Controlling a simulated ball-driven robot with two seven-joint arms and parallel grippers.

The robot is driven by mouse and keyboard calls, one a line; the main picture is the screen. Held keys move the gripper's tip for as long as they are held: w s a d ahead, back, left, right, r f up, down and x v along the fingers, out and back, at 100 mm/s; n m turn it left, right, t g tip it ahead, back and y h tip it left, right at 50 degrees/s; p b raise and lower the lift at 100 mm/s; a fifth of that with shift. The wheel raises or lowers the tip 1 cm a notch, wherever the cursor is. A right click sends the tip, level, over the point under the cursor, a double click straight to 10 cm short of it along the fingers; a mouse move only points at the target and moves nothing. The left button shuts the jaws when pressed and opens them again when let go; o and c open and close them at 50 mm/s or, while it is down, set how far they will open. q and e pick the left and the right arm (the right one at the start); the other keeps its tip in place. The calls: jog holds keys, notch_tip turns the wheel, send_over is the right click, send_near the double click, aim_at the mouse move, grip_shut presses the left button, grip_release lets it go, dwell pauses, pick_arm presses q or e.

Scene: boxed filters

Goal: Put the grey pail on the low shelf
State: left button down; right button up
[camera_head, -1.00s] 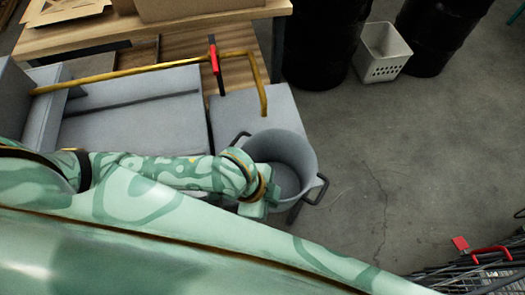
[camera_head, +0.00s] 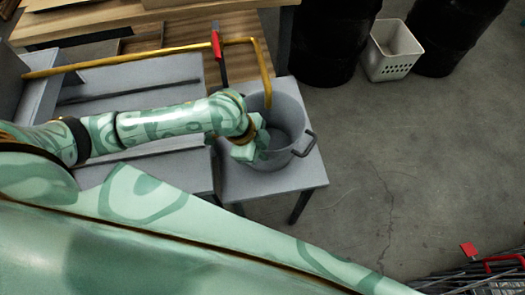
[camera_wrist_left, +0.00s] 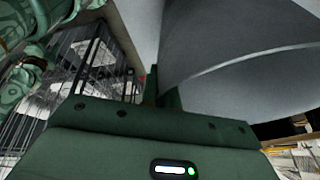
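The grey pail (camera_head: 291,110) is upright with its mouth facing up and a dark handle on its right side. My left gripper (camera_head: 252,146) is shut on the pail's near left wall; the wall fills much of the left wrist view (camera_wrist_left: 235,70), hiding part of the fingers. The pail is over a low grey square stand (camera_head: 262,187) with dark legs. I cannot tell whether its base touches the top. A low wooden shelf surface (camera_head: 228,60) lies behind, under the wooden table. My right gripper is not in view.
A bent yellow bar (camera_head: 130,62) with a red-topped post (camera_head: 216,46) runs just behind the pail. Black drums (camera_head: 330,40) and a white basket (camera_head: 391,50) stand at the back right. Dark rods with red parts (camera_head: 490,265) lie lower right. Floor between is clear.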

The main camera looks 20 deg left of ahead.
pick_arm(q)
jog(key=shift+r, duration=0.1)
jog(key=c, duration=1.7)
grip_release()
jog(key=p+v, duration=0.4)
jog(key=v, duration=0.8)
jog(key=shift+s, duration=0.15)
